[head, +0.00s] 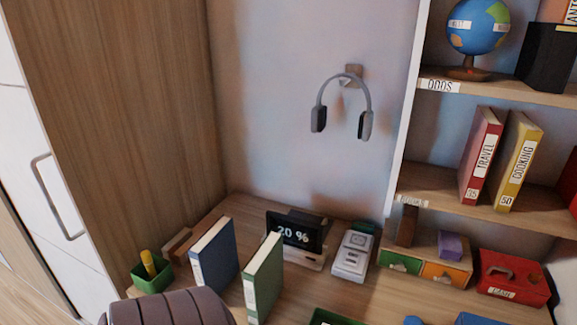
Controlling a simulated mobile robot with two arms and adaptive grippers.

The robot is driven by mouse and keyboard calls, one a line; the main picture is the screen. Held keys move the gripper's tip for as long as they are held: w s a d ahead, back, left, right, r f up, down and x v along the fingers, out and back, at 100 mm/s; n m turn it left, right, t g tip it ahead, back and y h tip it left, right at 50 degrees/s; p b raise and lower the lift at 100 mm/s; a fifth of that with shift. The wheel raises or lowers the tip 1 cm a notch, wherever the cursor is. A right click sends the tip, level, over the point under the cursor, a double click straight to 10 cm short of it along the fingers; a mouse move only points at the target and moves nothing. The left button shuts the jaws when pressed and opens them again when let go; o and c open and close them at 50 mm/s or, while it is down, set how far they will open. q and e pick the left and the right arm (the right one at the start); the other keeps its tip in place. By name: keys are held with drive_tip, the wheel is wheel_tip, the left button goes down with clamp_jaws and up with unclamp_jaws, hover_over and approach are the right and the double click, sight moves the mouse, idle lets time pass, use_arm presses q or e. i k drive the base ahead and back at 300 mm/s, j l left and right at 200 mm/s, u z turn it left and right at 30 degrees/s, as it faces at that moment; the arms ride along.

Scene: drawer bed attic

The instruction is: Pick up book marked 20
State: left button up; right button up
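I can read the number 20 on no book in the head view. A blue book (219,256) and a green book (265,278) stand upright on the desk. Their spines face me at an angle, and any marks on them are too small to read. On the right shelf a red book (480,155) reads TRAVEL, with a small unclear number. Beside it a yellow book (520,165) reads COOKING, with a number like 50. Neither gripper is in view.
A small display (294,235) reading 20 % stands behind the green book. A green pen cup (152,272) is left of the blue book. A brown rounded chair back (170,308) is at the front. Headphones (343,105) hang on the wall. A red box (512,278) sits right.

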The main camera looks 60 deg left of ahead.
sight(262, 275)
drive_tip(key=u, duration=2.05)
drive_tip(key=j+z, duration=0.15)
drive_tip(key=j, duration=0.65)
drive_tip(key=k+j+z, duration=0.15)
drive_tip(key=j, duration=0.65)
drive_tip(key=i, duration=0.05)
